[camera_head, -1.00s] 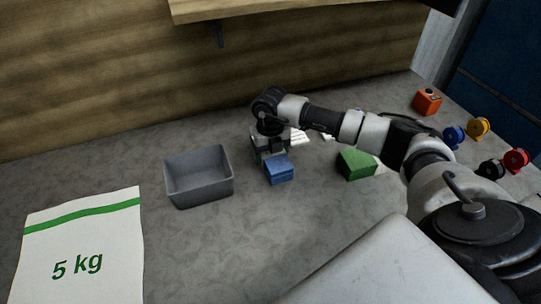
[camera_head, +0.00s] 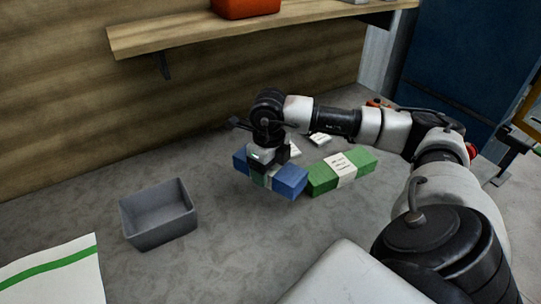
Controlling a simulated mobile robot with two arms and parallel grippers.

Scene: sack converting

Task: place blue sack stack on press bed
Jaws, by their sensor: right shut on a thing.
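The blue sack stack (camera_head: 289,181) is a blue block with a pale band round its middle. My right gripper (camera_head: 267,168) points down over the stack's middle and is shut on it, hiding part of the band. Blue shows on both sides of the gripper. I cannot tell whether the stack touches the grey worktop or hangs just above it. My left gripper is not in view. I cannot make out a press bed for certain; part of a yellow and dark machine (camera_head: 527,117) shows at the right edge.
A green banded stack (camera_head: 361,163) lies just right of the blue one. Small white labels (camera_head: 319,139) lie behind. An empty grey bin (camera_head: 158,238) stands to the left, with a white sack (camera_head: 62,281) at lower left. A wooden shelf (camera_head: 190,35) overhangs the back.

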